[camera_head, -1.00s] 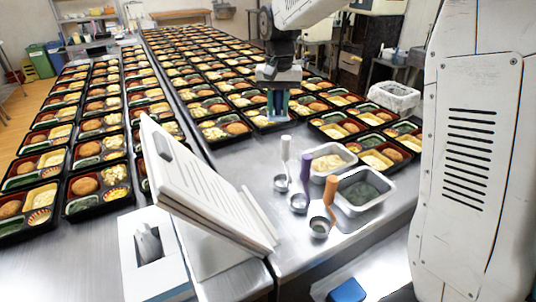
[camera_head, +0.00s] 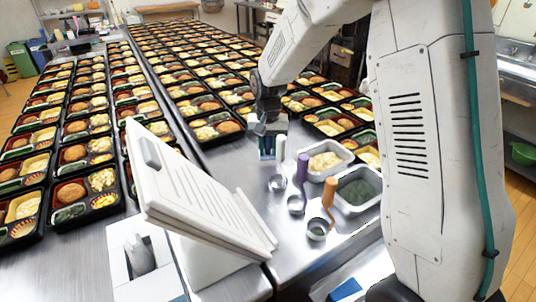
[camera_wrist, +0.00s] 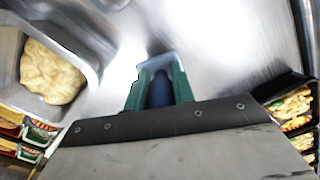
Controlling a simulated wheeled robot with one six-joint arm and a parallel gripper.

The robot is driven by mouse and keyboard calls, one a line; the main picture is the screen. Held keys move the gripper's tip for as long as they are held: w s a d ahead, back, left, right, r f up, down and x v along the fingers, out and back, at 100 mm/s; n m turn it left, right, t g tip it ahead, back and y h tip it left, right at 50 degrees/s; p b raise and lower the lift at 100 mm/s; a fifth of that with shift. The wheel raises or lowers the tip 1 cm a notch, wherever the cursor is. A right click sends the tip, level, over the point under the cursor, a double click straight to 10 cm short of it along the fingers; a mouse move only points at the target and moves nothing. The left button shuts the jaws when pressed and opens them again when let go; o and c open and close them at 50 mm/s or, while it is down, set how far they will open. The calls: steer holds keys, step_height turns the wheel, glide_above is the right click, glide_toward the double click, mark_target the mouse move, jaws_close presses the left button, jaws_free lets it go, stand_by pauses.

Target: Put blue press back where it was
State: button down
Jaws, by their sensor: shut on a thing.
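My gripper (camera_head: 267,155) is shut on the blue press. It hangs over the bare steel counter, just left of the white-handled press (camera_head: 280,160). In the wrist view the dark blue handle of the blue press (camera_wrist: 160,90) stands between the two teal fingers (camera_wrist: 158,80). Its lower end is hidden, so I cannot tell whether it touches the counter. The white press, a purple-handled press (camera_head: 302,170) and an orange-handled press (camera_head: 328,191) stand in a slanting row, each with a round metal cup.
A container of pale mash (camera_head: 346,152) and a container of dark green food (camera_head: 377,190) sit right of the presses. Filled bento trays (camera_head: 215,128) line the counter behind and left. A white tilted panel (camera_head: 190,190) stands at front left. Bare steel lies between.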

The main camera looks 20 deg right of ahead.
steer(key=shift+f, duration=1.35)
steer(key=shift+f, duration=0.1)
steer(key=c, duration=1.2)
jaws_free()
steer(key=shift+o, duration=0.2)
step_height(320, 180, up, 11)
steer(key=shift+s+r, duration=0.15)
steer(key=shift+r, duration=0.65)
steer(key=s+d+r+n, duration=0.1)
steer(key=s+r, duration=0.2)
steer(key=s, duration=0.6)
steer(key=s+d+r+n+t, duration=0.1)
steer(key=s+r, duration=0.3)
steer(key=s, duration=0.5)
steer(key=s+d+r+n, duration=0.1)
steer(key=s+r, duration=0.2)
steer(key=s, duration=0.5)
steer(key=s+f+n, duration=0.1)
steer(key=s+f, duration=0.1)
steer(key=s, duration=0.7)
steer(key=shift+s+d, duration=0.15)
steer(key=shift+s, duration=0.05)
